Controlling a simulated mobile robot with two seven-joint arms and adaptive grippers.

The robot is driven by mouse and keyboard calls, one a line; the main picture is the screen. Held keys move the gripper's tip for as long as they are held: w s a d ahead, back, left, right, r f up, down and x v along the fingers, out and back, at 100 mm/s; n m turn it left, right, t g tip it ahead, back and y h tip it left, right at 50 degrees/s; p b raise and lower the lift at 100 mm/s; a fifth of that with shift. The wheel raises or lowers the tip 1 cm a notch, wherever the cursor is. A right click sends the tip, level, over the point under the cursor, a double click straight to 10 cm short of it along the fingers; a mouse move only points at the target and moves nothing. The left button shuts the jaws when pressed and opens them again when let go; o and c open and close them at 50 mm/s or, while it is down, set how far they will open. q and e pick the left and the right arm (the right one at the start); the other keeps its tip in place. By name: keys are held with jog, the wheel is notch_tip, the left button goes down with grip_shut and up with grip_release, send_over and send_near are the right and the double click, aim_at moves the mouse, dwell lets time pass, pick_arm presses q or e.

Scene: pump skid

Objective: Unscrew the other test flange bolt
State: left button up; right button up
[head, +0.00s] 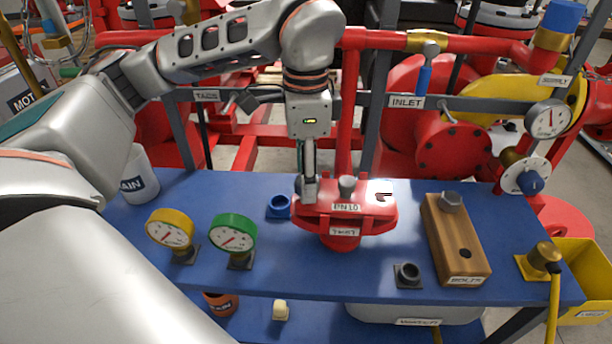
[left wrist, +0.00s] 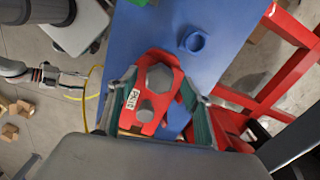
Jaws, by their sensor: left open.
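The red test flange (head: 345,232) stands on the blue bench.
A wooden bolt block (head: 438,235) holds one grey bolt (head: 451,202) and has one empty hole. Yellow (head: 170,229) and green (head: 233,233) gauges, a blue ring (head: 279,207) and a dark ring fitting (head: 408,274) stand around the flange. Red pipe runs behind.

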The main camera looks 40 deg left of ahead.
pick_arm(q)
notch_tip(320, 180, up, 11)
dwell(0.4)
dwell(0.7)
